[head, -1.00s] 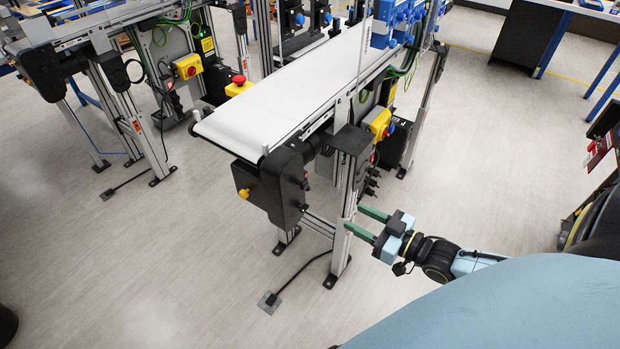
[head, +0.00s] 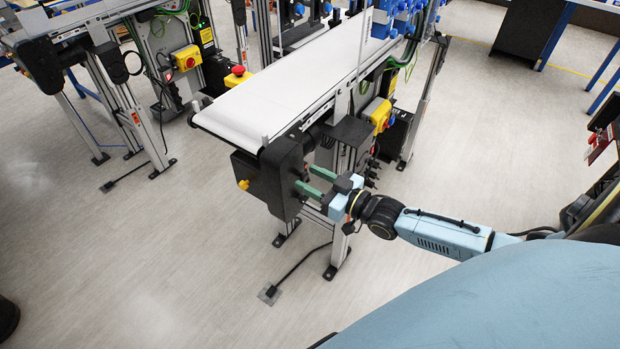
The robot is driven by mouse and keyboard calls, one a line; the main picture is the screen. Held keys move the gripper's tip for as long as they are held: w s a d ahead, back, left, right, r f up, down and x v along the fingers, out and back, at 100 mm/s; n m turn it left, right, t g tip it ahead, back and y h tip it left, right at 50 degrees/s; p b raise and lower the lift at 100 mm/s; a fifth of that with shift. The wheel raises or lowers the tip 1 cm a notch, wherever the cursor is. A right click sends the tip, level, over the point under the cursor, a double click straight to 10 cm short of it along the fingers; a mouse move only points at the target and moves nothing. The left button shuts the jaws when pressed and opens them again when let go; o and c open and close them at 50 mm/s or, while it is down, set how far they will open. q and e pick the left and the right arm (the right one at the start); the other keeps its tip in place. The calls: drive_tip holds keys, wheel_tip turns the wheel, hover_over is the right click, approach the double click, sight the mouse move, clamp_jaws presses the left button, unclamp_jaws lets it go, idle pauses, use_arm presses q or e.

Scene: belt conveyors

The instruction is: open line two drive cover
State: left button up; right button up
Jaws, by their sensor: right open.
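The black drive cover (head: 268,180) sits at the near end of the middle conveyor (head: 285,88), below the white belt. It has a yellow knob (head: 243,185) on its left face and looks closed. My right gripper (head: 303,178) is open, its two green fingers pointing left at the right side of the cover. The fingertips are at or very near the cover's right edge; I cannot tell if they touch. Nothing shows between the fingers. My left gripper is not in view.
A second conveyor (head: 75,25) with its own dark drive unit stands at the left. A red emergency stop (head: 238,71) sits on a yellow box beside the middle belt. Conveyor legs and a floor cable (head: 298,265) lie below the cover.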

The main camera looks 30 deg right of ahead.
drive_tip(key=shift+w+a, duration=0.2)
drive_tip(key=shift+w, duration=0.25)
clamp_jaws()
